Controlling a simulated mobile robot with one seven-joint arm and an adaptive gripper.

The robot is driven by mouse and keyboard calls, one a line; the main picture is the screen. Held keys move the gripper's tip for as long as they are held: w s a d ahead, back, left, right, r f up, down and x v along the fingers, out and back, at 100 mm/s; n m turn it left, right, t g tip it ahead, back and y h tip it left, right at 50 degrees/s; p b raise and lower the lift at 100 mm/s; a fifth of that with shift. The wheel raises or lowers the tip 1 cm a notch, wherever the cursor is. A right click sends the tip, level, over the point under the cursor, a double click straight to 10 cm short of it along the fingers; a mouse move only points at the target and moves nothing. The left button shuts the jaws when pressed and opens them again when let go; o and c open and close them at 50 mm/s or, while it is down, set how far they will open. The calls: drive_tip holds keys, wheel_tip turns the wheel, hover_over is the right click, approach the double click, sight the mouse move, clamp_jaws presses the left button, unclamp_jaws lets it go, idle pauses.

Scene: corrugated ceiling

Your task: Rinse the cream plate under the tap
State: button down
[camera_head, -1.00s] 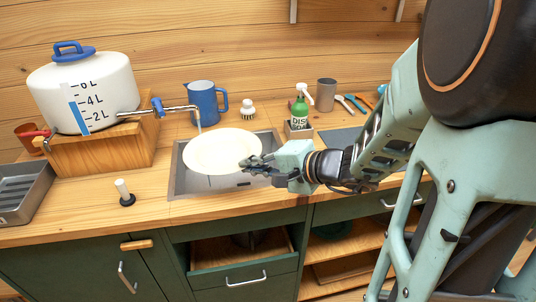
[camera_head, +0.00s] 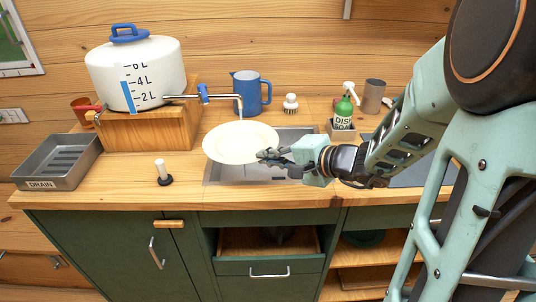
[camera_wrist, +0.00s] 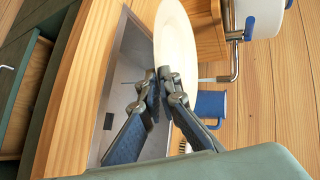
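The cream plate (camera_head: 232,146) is held roughly level above the sink (camera_head: 228,176), near its left side. My gripper (camera_head: 266,156) is shut on the plate's right rim. In the wrist view its fingertips (camera_wrist: 164,78) pinch the edge of the plate (camera_wrist: 176,38). The metal tap (camera_head: 222,97) with a blue handle (camera_head: 203,92) comes from the white water tank (camera_head: 150,70). A thin stream (camera_head: 240,110) falls from its spout toward the plate's far side. The exact spot where the water lands is unclear.
A blue jug (camera_head: 246,95), a brush (camera_head: 290,103) and a green soap bottle (camera_head: 343,112) stand behind the sink. A grey drain tray (camera_head: 62,180) sits at the left. A white-handled stopper (camera_head: 162,172) stands on clear counter between tray and sink.

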sight(262, 140)
drive_tip(key=w, duration=0.3)
drive_tip(key=w+p, duration=0.1)
drive_tip(key=shift+w+a+f, duration=0.15)
drive_tip(key=shift+a+f, duration=0.1)
drive_tip(key=shift+f, duration=0.1)
drive_tip(key=shift+w+f+b, duration=0.35)
drive_tip(key=shift+w, duration=0.5)
drive_tip(key=shift+w+a+f+b, duration=0.15)
drive_tip(key=shift+w+b, duration=0.25)
drive_tip(key=shift+w, duration=0.35)
drive_tip(key=shift+w+a+f+b, duration=0.1)
drive_tip(key=shift+w+b, duration=0.25)
drive_tip(key=shift+w, duration=0.35)
drive_tip(key=shift+r, duration=0.1)
drive_tip(key=shift+d, duration=0.2)
drive_tip(key=shift+w+d+b, duration=0.1)
drive_tip(key=shift+d+b, duration=0.25)
drive_tip(key=shift+d, duration=0.1)
